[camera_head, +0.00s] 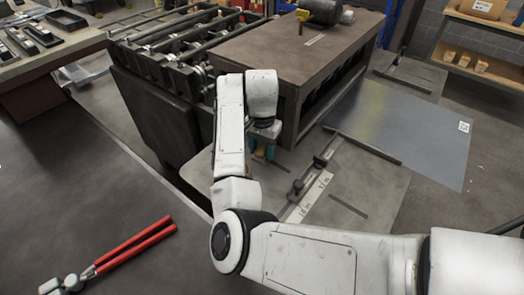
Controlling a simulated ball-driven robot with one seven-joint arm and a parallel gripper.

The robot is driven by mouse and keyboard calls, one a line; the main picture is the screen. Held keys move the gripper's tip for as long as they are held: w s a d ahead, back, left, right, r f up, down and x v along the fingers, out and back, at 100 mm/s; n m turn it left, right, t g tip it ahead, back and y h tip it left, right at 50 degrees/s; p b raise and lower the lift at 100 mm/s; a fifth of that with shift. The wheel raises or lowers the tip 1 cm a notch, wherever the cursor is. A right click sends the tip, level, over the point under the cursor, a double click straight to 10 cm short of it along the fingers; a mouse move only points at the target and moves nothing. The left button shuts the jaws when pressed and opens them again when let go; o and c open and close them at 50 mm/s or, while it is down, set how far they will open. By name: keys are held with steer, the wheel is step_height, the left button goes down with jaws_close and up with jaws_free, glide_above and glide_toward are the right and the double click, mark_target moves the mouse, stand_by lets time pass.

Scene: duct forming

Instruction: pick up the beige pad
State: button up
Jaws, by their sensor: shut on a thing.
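My arm reaches from the lower right up to the middle of the head camera view. My gripper (263,148) points down beside the front of the machine, partly hidden by my own wrist and forearm. Its small teal fingers are shut on a small tan-beige thing, which looks like the beige pad (261,154). Most of the pad is hidden, and its shape cannot be made out. The gripper and pad appear over the grey machine table (350,182); whether the pad touches it cannot be told.
A large dark machine (290,62) with rollers (180,45) stands close behind my gripper. A sheet metal panel (405,125) lies to the right. Wooden shelves (485,65) stand at the back right.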

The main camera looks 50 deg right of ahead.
mark_target(262, 147)
step_height(262, 147, up, 18)
steer(key=p, duration=0.1)
stand_by(0.6)
steer(key=o, duration=0.5)
steer(key=c, duration=0.3)
steer(key=shift+c, duration=0.2)
